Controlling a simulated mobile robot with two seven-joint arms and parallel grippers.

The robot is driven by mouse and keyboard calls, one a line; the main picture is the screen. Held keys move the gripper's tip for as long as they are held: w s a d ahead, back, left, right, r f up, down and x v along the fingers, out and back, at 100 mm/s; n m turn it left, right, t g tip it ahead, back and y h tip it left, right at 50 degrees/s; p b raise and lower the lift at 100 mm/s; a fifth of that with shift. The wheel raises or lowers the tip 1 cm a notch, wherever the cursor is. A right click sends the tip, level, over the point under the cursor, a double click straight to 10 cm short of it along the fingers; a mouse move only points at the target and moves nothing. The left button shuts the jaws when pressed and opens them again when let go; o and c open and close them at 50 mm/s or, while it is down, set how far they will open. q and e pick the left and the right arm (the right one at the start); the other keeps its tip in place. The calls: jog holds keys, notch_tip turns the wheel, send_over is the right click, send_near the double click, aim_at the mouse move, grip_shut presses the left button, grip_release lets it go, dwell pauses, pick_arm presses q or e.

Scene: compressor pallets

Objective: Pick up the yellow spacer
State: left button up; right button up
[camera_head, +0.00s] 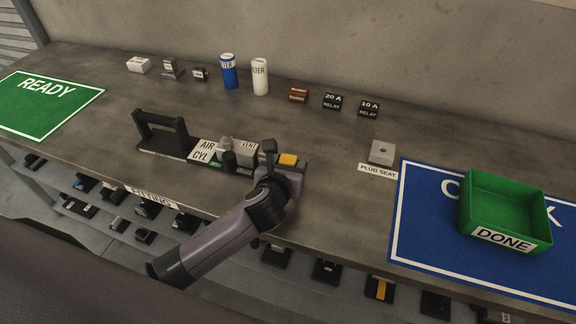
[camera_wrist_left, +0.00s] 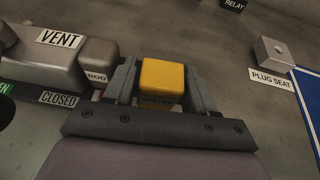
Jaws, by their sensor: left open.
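The yellow spacer (camera_head: 288,160) sits at the right end of the air cylinder unit (camera_head: 208,152) on the bench. In the left wrist view the yellow spacer (camera_wrist_left: 162,80) stands between the two fingers of my left gripper (camera_wrist_left: 160,88), with a finger on each side. My left gripper (camera_head: 282,165) is open around it in the head view. I cannot tell whether either finger touches the spacer. The spacer's lower part is partly hidden by the gripper. My right gripper is in neither view.
A grey plug seat block (camera_head: 382,152) stands to the right. A green DONE tray (camera_head: 506,212) rests on a blue mat (camera_head: 420,225). A green READY mat (camera_head: 45,105) lies at left. Filters, relays and small boxes line the back. Bare bench lies behind the unit.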

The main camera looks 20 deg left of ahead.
pick_arm(q)
jog(key=c, duration=0.7)
jog(key=shift+c, duration=0.2)
